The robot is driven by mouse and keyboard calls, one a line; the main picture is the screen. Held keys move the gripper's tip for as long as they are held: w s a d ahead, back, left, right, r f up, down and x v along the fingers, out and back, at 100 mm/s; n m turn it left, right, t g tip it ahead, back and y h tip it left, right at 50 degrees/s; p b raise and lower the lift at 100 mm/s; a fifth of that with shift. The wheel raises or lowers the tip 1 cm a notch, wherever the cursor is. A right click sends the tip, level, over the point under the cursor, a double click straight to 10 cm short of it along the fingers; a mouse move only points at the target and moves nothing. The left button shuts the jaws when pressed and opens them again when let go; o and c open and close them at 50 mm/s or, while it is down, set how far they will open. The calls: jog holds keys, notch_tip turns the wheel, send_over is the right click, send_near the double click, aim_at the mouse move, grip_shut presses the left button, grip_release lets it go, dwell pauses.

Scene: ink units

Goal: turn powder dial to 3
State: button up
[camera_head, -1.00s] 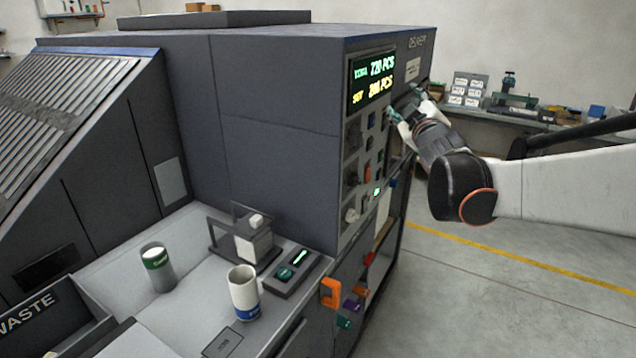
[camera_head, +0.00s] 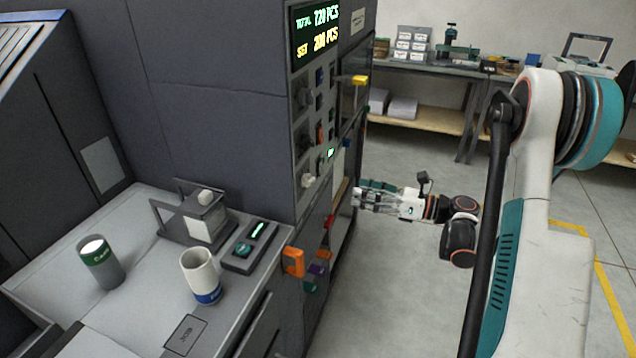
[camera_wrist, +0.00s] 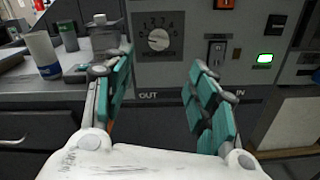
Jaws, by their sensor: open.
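The powder dial (camera_wrist: 158,40) is a round pale knob on a dark plate with numbers around its upper side. Its pointer setting is too small to read surely. In the head view the dial (camera_head: 308,181) is the lowest knob on the machine's control panel. My gripper (camera_head: 360,192) is open and empty, apart from the panel, to the right of the dial in the head view. In the wrist view its teal fingers (camera_wrist: 160,78) are spread wide, with the dial beyond and above the gap between them. Nothing hides the dial there.
A switch (camera_wrist: 215,52) and a lit green indicator (camera_wrist: 264,58) sit right of the dial. Orange (camera_head: 293,262) and other coloured knobs jut out below the panel. A white cup (camera_head: 201,275) and a green-labelled can (camera_head: 100,262) stand on the side shelf.

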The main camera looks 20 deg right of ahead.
aim_at(313, 182)
jog(key=b+x, duration=0.3)
jog(key=x, duration=1)
jog(key=shift+w+a, duration=0.15)
jog(key=shift+a, duration=0.2)
jog(key=c, duration=1.1)
